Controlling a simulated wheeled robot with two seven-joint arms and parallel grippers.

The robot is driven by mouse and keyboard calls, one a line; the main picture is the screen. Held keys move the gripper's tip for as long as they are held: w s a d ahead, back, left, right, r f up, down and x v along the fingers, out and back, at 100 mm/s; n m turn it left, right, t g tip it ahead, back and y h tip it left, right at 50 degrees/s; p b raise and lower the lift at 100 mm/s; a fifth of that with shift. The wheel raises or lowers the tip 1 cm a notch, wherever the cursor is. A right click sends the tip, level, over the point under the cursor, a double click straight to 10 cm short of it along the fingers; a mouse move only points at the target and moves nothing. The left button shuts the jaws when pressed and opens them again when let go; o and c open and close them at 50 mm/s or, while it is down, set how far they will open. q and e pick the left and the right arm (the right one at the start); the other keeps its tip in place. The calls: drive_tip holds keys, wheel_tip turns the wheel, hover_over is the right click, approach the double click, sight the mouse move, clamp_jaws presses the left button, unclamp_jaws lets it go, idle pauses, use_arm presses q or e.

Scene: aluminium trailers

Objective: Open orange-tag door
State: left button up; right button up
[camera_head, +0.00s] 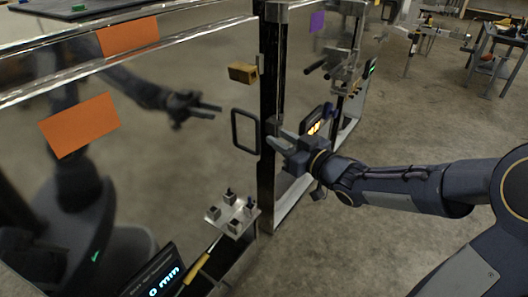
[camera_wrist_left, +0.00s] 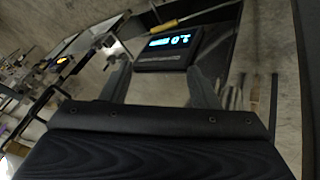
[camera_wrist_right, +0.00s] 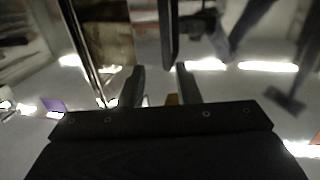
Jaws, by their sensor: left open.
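The orange-tag door (camera_head: 170,150) is a shiny metal panel filling the left of the head view. It carries an orange tag (camera_head: 80,125); another orange patch (camera_head: 128,36) shows above it. A black rectangular loop handle (camera_head: 245,115) stands at its right edge and looks shut against the post. My right gripper (camera_head: 274,132) is open just right of the handle; the handle's dark bar (camera_wrist_right: 168,35) lies ahead of its parted fingers in the right wrist view. Contact cannot be told. My left gripper (camera_wrist_left: 160,82) is open and empty in the left wrist view, outside the head view.
A dark post (camera_head: 270,80) separates this door from a panel with a purple tag (camera_head: 317,21). A lit display (camera_head: 158,280), a yellow-handled tool (camera_head: 200,262) and a small plate with knobs (camera_head: 232,215) sit below the handle. Workbenches stand far right; floor between is clear.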

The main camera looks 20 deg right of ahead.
sight(259, 131)
drive_tip(key=shift+n+y, duration=0.3)
drive_tip(key=shift+y, duration=0.2)
drive_tip(key=x, duration=0.2)
drive_tip(key=b+x, duration=0.1)
drive_tip(key=x, duration=0.2)
drive_tip(key=f+x, duration=0.1)
drive_tip(key=x, duration=0.2)
drive_tip(key=shift+a+b, duration=0.35)
use_arm(q)
wheel_tip(259, 131, down, 3)
drive_tip(key=shift+r, duration=0.2)
use_arm(e)
clamp_jaws()
